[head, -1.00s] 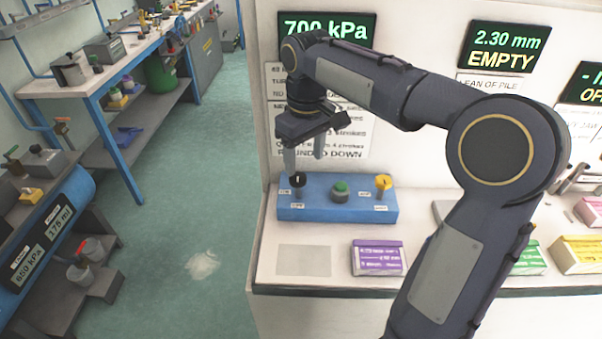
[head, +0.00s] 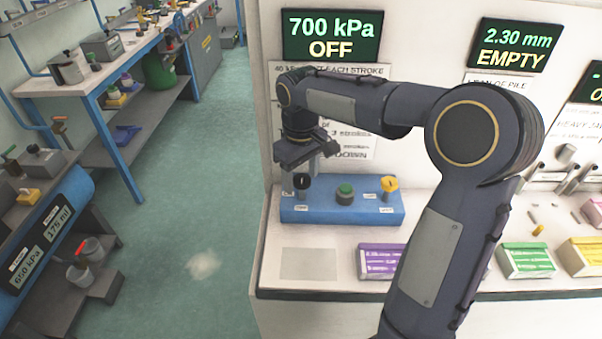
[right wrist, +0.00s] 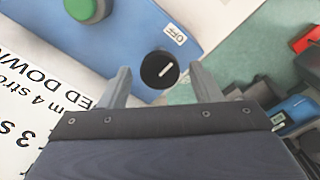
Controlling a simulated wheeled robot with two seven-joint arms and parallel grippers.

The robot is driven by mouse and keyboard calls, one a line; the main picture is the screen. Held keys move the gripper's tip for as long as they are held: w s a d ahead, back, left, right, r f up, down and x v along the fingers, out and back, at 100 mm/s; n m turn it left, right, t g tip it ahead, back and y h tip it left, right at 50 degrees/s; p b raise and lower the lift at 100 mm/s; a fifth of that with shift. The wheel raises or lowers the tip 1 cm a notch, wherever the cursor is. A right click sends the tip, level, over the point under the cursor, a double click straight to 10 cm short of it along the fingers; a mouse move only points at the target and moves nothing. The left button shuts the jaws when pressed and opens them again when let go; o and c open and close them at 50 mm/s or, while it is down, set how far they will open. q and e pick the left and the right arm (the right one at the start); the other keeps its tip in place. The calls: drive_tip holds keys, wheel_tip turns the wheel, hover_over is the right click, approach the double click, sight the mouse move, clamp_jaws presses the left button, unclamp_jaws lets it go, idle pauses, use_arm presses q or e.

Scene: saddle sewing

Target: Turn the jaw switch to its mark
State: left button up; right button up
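A blue switch box (head: 328,214) stands on the white bench, with a black knob (head: 301,181) at its left, a green button (head: 345,193) in the middle and a yellow knob (head: 389,184) at its right. I cannot read which knob is named jaw. My right gripper (right wrist: 160,72) is open, its two fingers on either side of the black knob with gaps showing. The black knob also shows in the right wrist view (right wrist: 159,69); its white line points up and right, near an OFF label (right wrist: 174,33). My left gripper is out of view.
A display (head: 331,37) above the box reads 700 kPa OFF. A purple box (head: 380,258) and a green box (head: 525,260) stand along the bench front. A blank grey rectangle (head: 308,262) lies before the switch box. The bench's left edge is close.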

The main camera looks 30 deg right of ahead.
drive_tip(key=c, duration=0.9)
drive_tip(key=shift+o, duration=0.2)
drive_tip(key=shift+m, duration=0.3)
drive_tip(key=m+p, duration=0.1)
drive_tip(key=m, duration=0.1)
drive_tip(key=shift+r+m, duration=0.1)
drive_tip(key=shift+m, duration=0.3)
drive_tip(key=m+p, duration=0.1)
drive_tip(key=m, duration=0.3)
drive_tip(key=shift+d, duration=0.1)
drive_tip(key=m, duration=0.5)
drive_tip(key=shift+p, duration=0.4)
drive_tip(key=m, duration=0.4)
drive_tip(key=shift+p, duration=0.4)
drive_tip(key=shift+d+m, duration=0.1)
drive_tip(key=shift+m, duration=0.3)
